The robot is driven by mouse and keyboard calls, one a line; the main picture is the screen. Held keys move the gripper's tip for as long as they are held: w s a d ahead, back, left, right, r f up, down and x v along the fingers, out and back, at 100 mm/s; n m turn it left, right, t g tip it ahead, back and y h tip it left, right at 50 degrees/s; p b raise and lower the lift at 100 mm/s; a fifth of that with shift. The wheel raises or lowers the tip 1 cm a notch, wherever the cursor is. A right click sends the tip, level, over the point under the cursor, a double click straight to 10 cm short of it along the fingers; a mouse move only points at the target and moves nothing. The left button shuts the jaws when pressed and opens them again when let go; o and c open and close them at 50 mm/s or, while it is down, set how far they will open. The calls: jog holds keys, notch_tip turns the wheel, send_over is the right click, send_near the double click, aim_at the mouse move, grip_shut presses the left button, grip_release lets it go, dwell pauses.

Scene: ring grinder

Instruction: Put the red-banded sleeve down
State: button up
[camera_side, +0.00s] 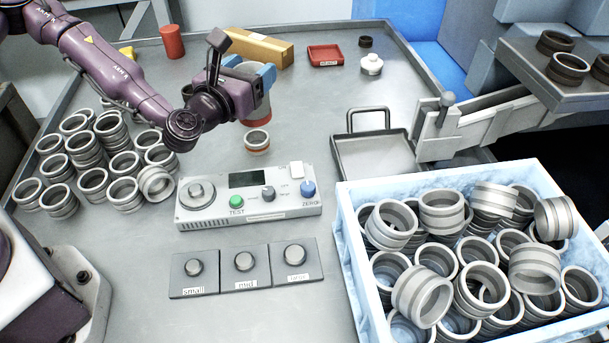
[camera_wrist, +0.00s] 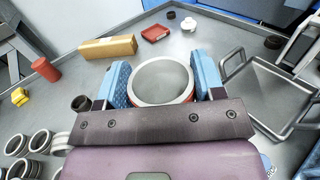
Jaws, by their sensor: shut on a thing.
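The red-banded sleeve (camera_side: 258,112) is a wide cylinder with a grey-white rim and a red lower part. My gripper (camera_side: 248,72) is shut on it, with blue fingers on either side near its top. In the wrist view the sleeve (camera_wrist: 162,82) sits between the two blue fingers (camera_wrist: 163,88), its pale rim facing the camera and a strip of red at its edge. It looks upright; whether its base touches the table cannot be told.
A control box (camera_side: 248,205) and labelled pads (camera_side: 244,268) lie in front. Several grey rings (camera_side: 92,180) crowd the left. A handled metal tray (camera_side: 375,160) and a blue-white crate of rings (camera_side: 347,240) stand right. A cardboard box (camera_side: 258,47) and red tray (camera_side: 325,55) lie behind.

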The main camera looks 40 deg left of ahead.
jog(key=s+d+f+m+g+h, duration=0.2)
jog(key=s+d+m+h, duration=0.3)
jog(key=s+d+h, duration=0.65)
jog(key=s+d+f+m+g+h, duration=0.3)
jog(key=s+d+m, duration=0.45)
jog(key=d, duration=0.85)
jog(key=shift+n+h, duration=0.55)
jog(key=shift+n, duration=0.3)
jog(key=shift+s+d+f, duration=0.1)
jog(key=shift+s+f, duration=0.25)
jog(key=shift+f, duration=0.9)
jog(key=shift+s+d+f, duration=0.1)
jog(key=shift+s+f, duration=0.3)
jog(key=shift+f, duration=0.8)
jog(key=shift+s+d+f, duration=0.1)
jog(key=shift+s+f, duration=0.25)
jog(key=shift+f, duration=0.9)
jog(key=shift+f, duration=0.1)
jog(key=o, duration=1.2)
